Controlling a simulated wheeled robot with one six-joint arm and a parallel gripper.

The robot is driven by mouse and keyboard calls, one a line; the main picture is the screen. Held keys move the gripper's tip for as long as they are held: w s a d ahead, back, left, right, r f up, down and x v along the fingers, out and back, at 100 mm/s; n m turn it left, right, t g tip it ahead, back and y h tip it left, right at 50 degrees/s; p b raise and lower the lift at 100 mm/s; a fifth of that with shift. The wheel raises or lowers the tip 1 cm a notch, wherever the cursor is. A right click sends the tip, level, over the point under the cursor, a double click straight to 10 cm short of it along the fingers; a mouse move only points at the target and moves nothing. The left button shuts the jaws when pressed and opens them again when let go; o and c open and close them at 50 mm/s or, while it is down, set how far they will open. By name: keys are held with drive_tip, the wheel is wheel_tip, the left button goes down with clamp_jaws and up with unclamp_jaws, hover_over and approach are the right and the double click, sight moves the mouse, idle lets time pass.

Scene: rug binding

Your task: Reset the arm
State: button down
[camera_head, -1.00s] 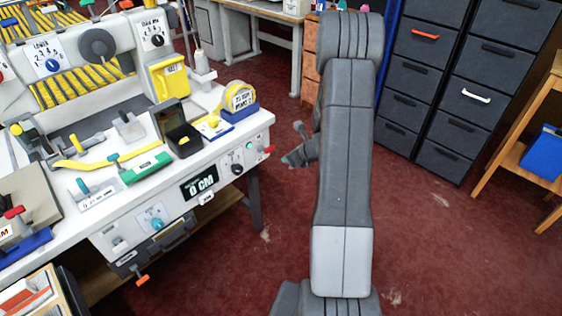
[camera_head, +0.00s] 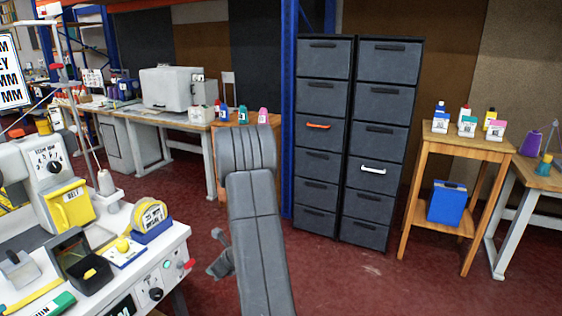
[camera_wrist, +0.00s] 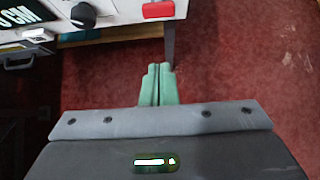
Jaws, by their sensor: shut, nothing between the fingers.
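My arm stands upright in the middle of the head view, and my gripper (camera_head: 220,252) shows small and partly hidden at its left side. In the wrist view my gripper (camera_wrist: 160,70) has its two green fingertips together with nothing between them. It points over the red floor (camera_wrist: 240,60), close to the front edge of the white machine bench (camera_wrist: 120,15). In the head view the gripper is to the right of that bench and apart from it.
The machine bench (camera_head: 170,238) at left carries a black bin (camera_head: 85,270) and a yellow tape roll (camera_head: 150,215). Dark drawer cabinets (camera_head: 325,135) stand behind my arm. A wooden stand (camera_head: 465,145) is at right. Red floor is clear at front right.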

drive_tip(key=w+a+f+t+y+b, duration=0.3)
drive_tip(key=a+f+y+b, duration=0.5)
drive_tip(key=b, duration=1.6)
wheel_tip(320, 180, down, 4)
drive_tip(key=shift+w+r+t+y+b, duration=0.2)
drive_tip(key=shift+r+t+y+b, duration=0.15)
drive_tip(key=shift+y, duration=0.25)
drive_tip(key=shift+a+f, duration=0.1)
drive_tip(key=shift+a, duration=0.05)
